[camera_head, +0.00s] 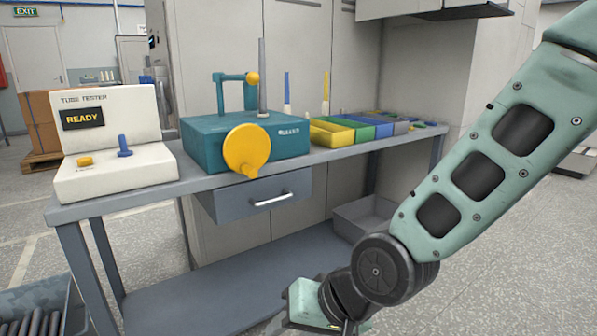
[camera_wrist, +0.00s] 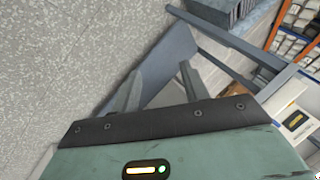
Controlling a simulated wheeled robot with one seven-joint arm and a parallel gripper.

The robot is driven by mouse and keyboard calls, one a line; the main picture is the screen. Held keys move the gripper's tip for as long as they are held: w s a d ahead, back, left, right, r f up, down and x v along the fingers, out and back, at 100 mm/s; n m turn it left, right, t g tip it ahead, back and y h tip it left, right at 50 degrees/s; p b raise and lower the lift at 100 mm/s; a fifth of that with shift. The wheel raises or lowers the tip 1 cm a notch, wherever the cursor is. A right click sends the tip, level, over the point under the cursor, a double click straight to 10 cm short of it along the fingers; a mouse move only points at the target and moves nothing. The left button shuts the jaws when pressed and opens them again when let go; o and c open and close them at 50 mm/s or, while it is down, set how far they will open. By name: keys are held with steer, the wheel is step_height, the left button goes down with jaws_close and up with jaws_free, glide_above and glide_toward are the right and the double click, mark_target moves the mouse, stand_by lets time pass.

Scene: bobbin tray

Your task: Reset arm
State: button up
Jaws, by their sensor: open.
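My gripper shows in the wrist view (camera_wrist: 158,85) with its two grey fingers apart and nothing between them. Beyond the fingers are the grey lower shelf of the bench and the speckled floor. In the head view my arm comes in from the right and bends down at the front of the bench. My wrist is at the bottom edge there, below the bench top, and the fingertips are cut off or hidden.
The grey bench (camera_head: 330,158) carries a white tube tester (camera_head: 115,140) reading READY, a teal machine (camera_head: 205,140) with a yellow disc, and several coloured bins (camera_head: 335,133). A grey drawer (camera_head: 255,195) is closed. A crate of dark rods (camera_head: 45,310) stands at lower left.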

steer(key=s+d+r+n+g+h, duration=0.35)
steer(key=s+d+n+h, duration=0.2)
steer(key=s+d, duration=0.75)
step_height(320, 180, up, 28)
steer(key=d+p, duration=0.1)
steer(key=p, duration=2.6)
steer(key=shift+w+d+n+p, duration=0.15)
steer(key=shift+d+n+p, duration=0.15)
steer(key=shift+n+p, duration=0.1)
steer(key=shift+t, duration=0.25)
steer(key=shift+c, duration=0.4)
